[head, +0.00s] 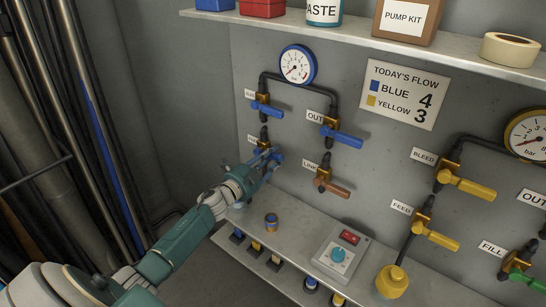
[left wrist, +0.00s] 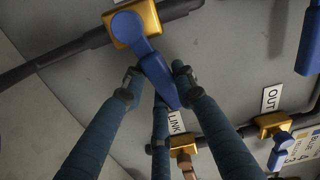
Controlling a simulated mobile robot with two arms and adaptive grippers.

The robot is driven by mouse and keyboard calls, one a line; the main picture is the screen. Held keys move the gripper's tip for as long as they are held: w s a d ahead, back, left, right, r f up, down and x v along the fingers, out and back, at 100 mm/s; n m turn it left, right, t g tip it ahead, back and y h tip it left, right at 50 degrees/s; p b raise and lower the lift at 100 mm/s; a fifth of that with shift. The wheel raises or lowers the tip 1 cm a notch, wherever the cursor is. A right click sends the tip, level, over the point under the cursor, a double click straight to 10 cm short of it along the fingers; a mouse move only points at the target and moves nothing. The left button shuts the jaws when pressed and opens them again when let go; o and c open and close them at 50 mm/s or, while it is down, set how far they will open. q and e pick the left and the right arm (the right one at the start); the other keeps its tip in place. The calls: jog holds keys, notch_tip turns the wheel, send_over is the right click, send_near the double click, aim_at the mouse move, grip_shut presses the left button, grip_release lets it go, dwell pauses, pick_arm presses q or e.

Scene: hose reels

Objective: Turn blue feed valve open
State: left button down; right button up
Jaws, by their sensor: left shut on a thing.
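My left gripper (head: 267,162) is at this lever. In the left wrist view its fingers (left wrist: 157,82) stand on both sides of the lever's outer end, shut on it, with a third finger below. My right gripper is in neither view.
Close by are the blue OUT valve (head: 343,138), an upper-left blue valve (head: 268,110) and the brown-handled LINK valve (head: 334,188). A blue-rimmed gauge (head: 298,65) sits above. Below, a ledge carries a control box (head: 341,252). Yellow-handled valves (head: 466,187) are at right.

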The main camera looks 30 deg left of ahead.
pick_arm(q)
jog(key=r+n+p, duration=0.2)
jog(key=shift+a+n, duration=0.25)
jog(key=shift+n, duration=0.15)
jog(key=n+p, duration=0.1)
jog(key=r+n+p, duration=0.1)
jog(key=shift+a+r+n, duration=0.2)
jog(key=shift+a+n, duration=0.2)
jog(key=n, duration=0.1)
jog(key=a+r+n+p, duration=0.1)
jog(key=n, duration=0.1)
jog(key=shift+w+a+r+n, duration=0.1)
jog(key=shift+a+r+n, duration=0.05)
jog(key=shift+a+n, duration=0.15)
jog(key=n, duration=0.1)
jog(key=a+n, duration=0.1)
jog(key=shift+a+r+n+p, duration=0.15)
jog(key=shift+r+n+p, duration=0.15)
jog(key=shift+r+p, duration=0.1)
jog(key=shift+w+a+r+n, duration=0.1)
jog(key=shift+a+n, duration=0.4)
jog(key=shift+n, duration=0.35)
jog(key=shift+w+a+n, duration=0.1)
jog(key=shift+a+n, duration=0.35)
jog(key=shift+n, duration=0.4)
